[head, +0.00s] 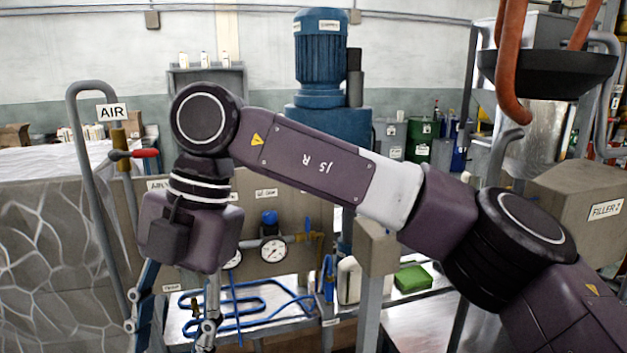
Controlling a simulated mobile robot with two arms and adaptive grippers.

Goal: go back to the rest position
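My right arm comes in from the right and reaches across the middle of the head view. Its gripper (174,325) hangs downward at the lower left. Its two fingers are spread apart, with nothing seen between them; the lowest finger parts are near or past the bottom edge. It is in front of the panel with gauges (272,249) and a metal work surface. My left gripper is not in view.
A red-handled air valve (145,153) on a grey pipe frame is left of my wrist. A blue hose (262,309) lies coiled on the work surface. A green block (412,278) and a pale jug (349,281) stand behind my arm. A filler hopper (548,75) hangs upper right.

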